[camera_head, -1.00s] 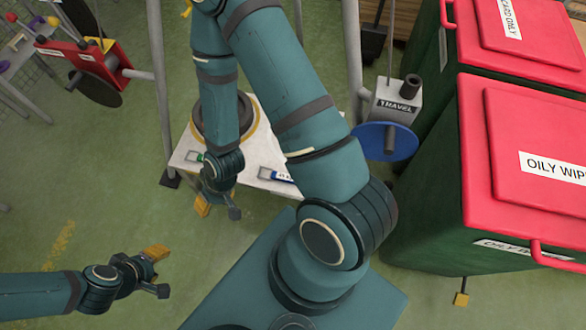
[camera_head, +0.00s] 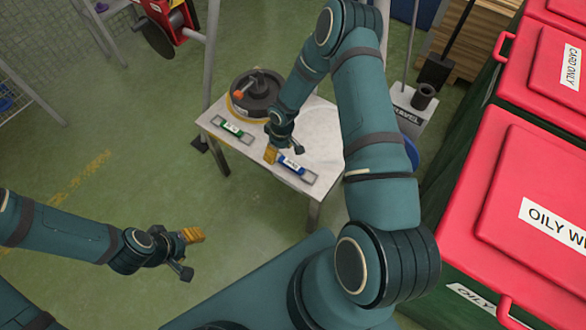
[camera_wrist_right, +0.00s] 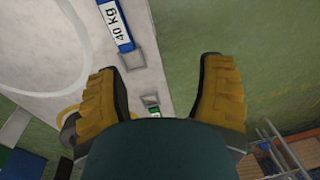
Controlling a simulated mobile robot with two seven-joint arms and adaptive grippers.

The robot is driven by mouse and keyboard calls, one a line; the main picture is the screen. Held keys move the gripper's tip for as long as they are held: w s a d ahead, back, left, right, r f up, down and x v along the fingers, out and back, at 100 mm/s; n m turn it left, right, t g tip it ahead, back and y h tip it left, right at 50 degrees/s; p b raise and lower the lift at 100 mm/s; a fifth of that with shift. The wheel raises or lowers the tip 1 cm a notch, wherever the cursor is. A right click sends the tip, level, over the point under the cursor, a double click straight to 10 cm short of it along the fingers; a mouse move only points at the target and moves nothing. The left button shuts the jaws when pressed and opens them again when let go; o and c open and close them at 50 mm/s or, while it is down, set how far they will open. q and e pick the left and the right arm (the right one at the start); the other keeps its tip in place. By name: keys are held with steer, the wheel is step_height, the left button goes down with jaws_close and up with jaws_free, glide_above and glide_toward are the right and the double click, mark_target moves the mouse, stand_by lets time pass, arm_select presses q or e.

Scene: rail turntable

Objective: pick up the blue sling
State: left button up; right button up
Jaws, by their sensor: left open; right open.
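The blue sling (camera_head: 291,165) lies flat on the pale table (camera_head: 318,130) near its front edge; a grey end pad shows at its right. In the right wrist view the sling (camera_wrist_right: 117,24) carries a "40 kg" label and lies beyond the fingers, toward the upper left. My right gripper (camera_head: 284,153) is open and empty, just left of the sling in the head view. A green-labelled sling (camera_head: 233,130) lies further left on the table. My left gripper (camera_head: 188,253) is open over the floor, away from the table.
A dark round turntable (camera_head: 256,93) with an orange knob stands at the table's back left. Red-lidded bins (camera_head: 510,200) crowd the right side. A grey post box (camera_head: 412,108) stands behind my right arm.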

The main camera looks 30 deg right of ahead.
steer(key=h, duration=0.1)
glide_above(292, 164)
steer(key=w, duration=0.1)
step_height(292, 164, down, 2)
steer(key=f, duration=0.1)
steer(key=shift+n, duration=0.4)
steer(key=f+b, duration=0.1)
steer(key=f, duration=0.5)
steer(key=shift+a+f+b, duration=0.2)
steer(key=shift+b, duration=0.15)
steer(key=shift+s+d+f+b, duration=0.1)
steer(key=shift+s+f+b, duration=0.1)
steer(key=shift+f, duration=0.8)
steer(key=shift+s+f+b, duration=0.1)
steer(key=shift+f+b, duration=0.1)
steer(key=shift+f, duration=0.85)
steer(key=shift+s+d+f+b, duration=0.1)
steer(key=shift+s+f+b, duration=0.1)
steer(key=shift+f, duration=0.8)
steer(key=shift+r, duration=0.1)
jaws_close()
